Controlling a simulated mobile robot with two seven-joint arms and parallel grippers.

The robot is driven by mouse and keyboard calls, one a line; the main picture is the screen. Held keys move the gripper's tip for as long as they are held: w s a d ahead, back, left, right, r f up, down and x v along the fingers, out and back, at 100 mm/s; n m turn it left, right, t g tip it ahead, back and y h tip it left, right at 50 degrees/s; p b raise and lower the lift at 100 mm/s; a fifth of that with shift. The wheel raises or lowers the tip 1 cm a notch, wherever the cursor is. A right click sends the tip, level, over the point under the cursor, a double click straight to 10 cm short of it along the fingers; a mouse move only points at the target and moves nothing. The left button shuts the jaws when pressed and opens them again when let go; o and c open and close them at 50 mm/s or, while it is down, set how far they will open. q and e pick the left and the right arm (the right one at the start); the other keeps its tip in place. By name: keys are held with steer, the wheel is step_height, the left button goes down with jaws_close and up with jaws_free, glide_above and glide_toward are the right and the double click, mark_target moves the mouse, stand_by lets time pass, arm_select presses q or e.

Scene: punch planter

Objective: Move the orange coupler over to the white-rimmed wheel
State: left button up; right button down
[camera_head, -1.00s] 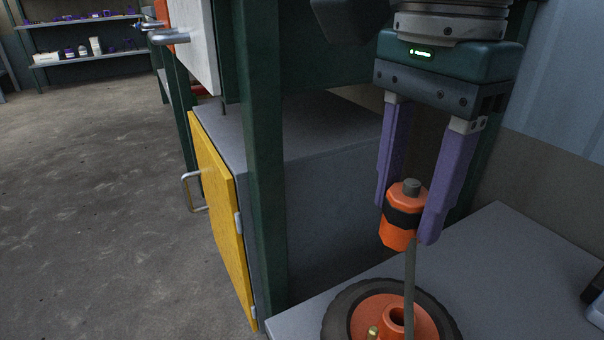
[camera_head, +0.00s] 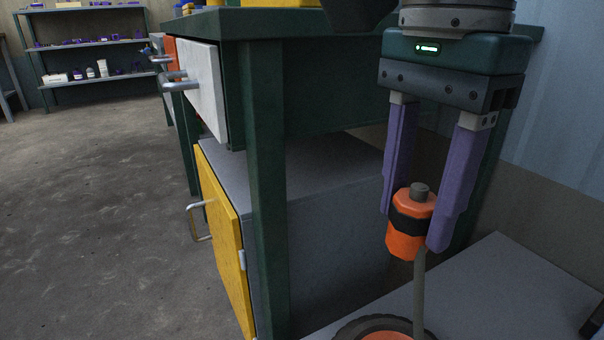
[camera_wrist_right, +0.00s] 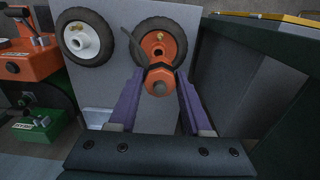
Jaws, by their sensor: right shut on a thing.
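The orange coupler (camera_head: 404,243) has a black band, a grey stub on top and a grey hose (camera_head: 419,295) below. My right gripper (camera_head: 411,231) is shut on it, a purple finger on each side, above the orange-rimmed wheel (camera_head: 384,328), which the picture's bottom edge cuts off. In the right wrist view the coupler (camera_wrist_right: 160,72) sits between the fingers, overlapping the lower part of the orange-rimmed wheel (camera_wrist_right: 150,47). The white-rimmed wheel (camera_wrist_right: 82,42) lies left of that wheel, apart from the coupler. It is out of the head view. My left gripper is not in view.
A light grey surface (camera_head: 490,285) lies under the wheels. A grey cabinet with a yellow door (camera_head: 222,240) stands left of it, behind a green bench leg (camera_head: 268,200). An orange and green machine (camera_wrist_right: 35,65) is at left in the wrist view.

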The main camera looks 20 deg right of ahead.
steer(key=shift+r+p, duration=0.4)
steer(key=shift+r, duration=0.25)
steer(key=shift+r+p, duration=0.45)
steer(key=shift+r, duration=0.15)
steer(key=shift+r+p, duration=1.2)
steer(key=shift+r, duration=0.35)
steer(key=shift+r+p, duration=0.35)
steer(key=shift+r, duration=0.15)
